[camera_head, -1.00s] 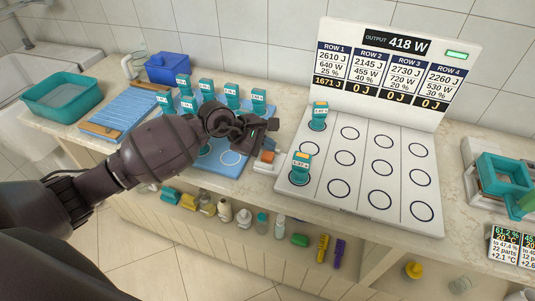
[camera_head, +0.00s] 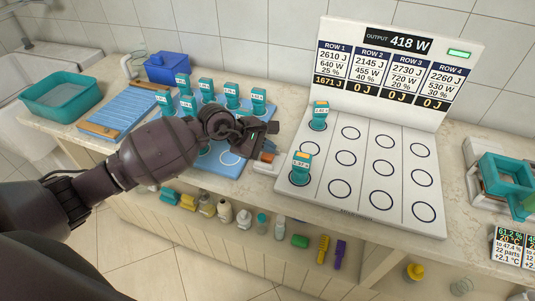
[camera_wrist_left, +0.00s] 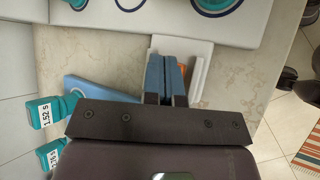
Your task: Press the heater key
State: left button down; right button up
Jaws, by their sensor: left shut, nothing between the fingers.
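The heater key (camera_head: 267,157) is a small orange key on a low white base (camera_head: 265,168), between the blue mat and the white board. My left gripper (camera_head: 255,153) is shut and empty, just above and left of the key, partly covering it in the head view. In the left wrist view the shut blue fingers (camera_wrist_left: 166,78) lie over the white base (camera_wrist_left: 197,52). Only a sliver of the orange key (camera_wrist_left: 184,69) shows beside them. I cannot tell whether the fingertips touch the key. My right gripper is not in view.
The white board (camera_head: 355,203) has circled spots and two teal tagged blocks in its left row; its upright panel (camera_head: 400,62) reads 418 W. Several tagged blocks stand on the blue mat (camera_head: 226,163). A teal frame (camera_head: 500,173) stands at right.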

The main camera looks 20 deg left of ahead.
pick_arm(q)
jog(key=shift+f, duration=0.15)
jog(key=shift+f, duration=0.25)
dwell(0.4)
jog(key=shift+r, duration=1)
